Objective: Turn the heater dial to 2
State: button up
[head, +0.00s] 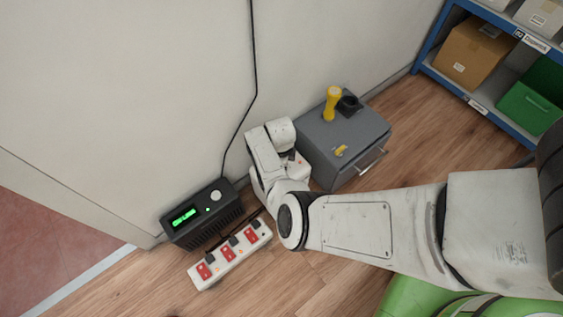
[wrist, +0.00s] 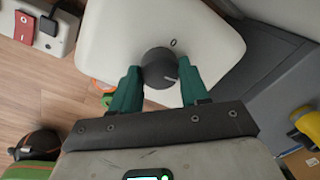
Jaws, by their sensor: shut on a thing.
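The heater dial (wrist: 160,66) is a dark round knob on the white heater face (wrist: 115,30) in the wrist view. A "0" mark is printed on the face just above and right of the dial. A small pale line shows on the dial's right side. My gripper (wrist: 158,78), with green fingers, is shut on the dial, one finger on each side. No other number on the face is visible; the fingers and gripper body hide the area below the dial. In the head view my arm hides the dial and my fingertips.
A grey drawer cabinet (head: 330,150) with a yellow torch (head: 331,104) on it stands beside my wrist. A power strip (head: 228,258) with red switches and a black box with a green display (head: 200,214) lie to the left. A blue shelf (head: 428,58) stands at upper right.

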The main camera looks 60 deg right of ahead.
jog(key=m, duration=0.3)
jog(key=shift+m, duration=2.1)
jog(key=o, duration=1.1)
jog(key=shift+c, duration=0.2)
jog(key=shift+r, duration=0.15)
notch_tip(320, 180, up, 10)
jog(key=p, duration=0.5)
jog(key=shift+a+r, duration=0.25)
jog(key=shift+a, duration=0.1)
